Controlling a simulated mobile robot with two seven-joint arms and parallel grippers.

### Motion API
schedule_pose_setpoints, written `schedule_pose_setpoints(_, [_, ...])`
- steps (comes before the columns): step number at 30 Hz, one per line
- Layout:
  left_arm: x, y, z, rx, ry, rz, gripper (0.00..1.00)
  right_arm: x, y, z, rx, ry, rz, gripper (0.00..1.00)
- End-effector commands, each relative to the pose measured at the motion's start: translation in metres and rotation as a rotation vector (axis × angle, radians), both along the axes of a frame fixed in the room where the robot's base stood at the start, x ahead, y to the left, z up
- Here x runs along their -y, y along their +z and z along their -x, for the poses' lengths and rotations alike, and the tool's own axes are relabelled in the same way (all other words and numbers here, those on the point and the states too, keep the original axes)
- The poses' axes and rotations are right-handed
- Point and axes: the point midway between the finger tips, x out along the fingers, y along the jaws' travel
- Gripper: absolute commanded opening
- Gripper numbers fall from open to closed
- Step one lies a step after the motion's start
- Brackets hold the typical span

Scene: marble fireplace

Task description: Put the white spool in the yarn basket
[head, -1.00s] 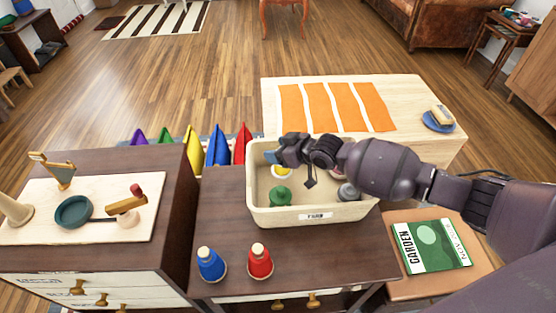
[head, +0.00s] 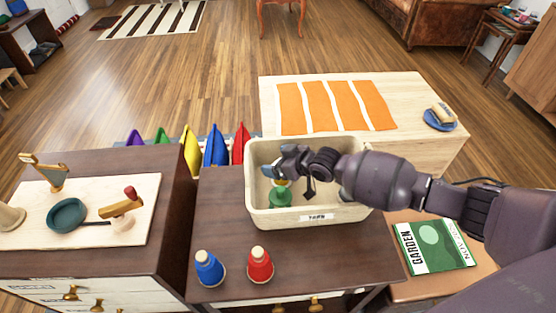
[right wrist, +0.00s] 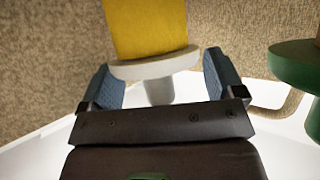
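The cream yarn basket (head: 318,219) stands on the dark brown cabinet top. My right gripper (head: 272,170) is low inside or just over the basket, near its left side. In the right wrist view its blue fingers (right wrist: 163,82) are apart.
A blue spool (head: 209,268) and a red spool (head: 260,264) stand on the cabinet top in front of the basket. A garden book (head: 436,245) lies to the right. A pale table with an orange striped cloth (head: 337,106) is behind.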

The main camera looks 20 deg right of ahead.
Motion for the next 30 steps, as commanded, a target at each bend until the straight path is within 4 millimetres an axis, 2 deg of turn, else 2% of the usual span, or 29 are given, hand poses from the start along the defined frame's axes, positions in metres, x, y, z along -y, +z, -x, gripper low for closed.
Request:
schedule_pose_setpoints(7, [0.001, 0.004, -0.002, 0.008, 0.0, 0.003, 0.43, 0.0, 0.007, 0.0, 0.002, 0.0, 0.0, 0.88])
schedule_pose_setpoints(21, [0.003, 0.021, -0.006, 0.035, 0.004, 0.006, 0.43, 0.032, 0.038, 0.047, 0.004, 0.0, 0.0, 0.88])
schedule_pose_setpoints(30, [0.003, 0.021, -0.004, 0.032, 0.007, 0.008, 0.43, 0.036, 0.039, 0.055, 0.0, 0.001, 0.0, 0.88])
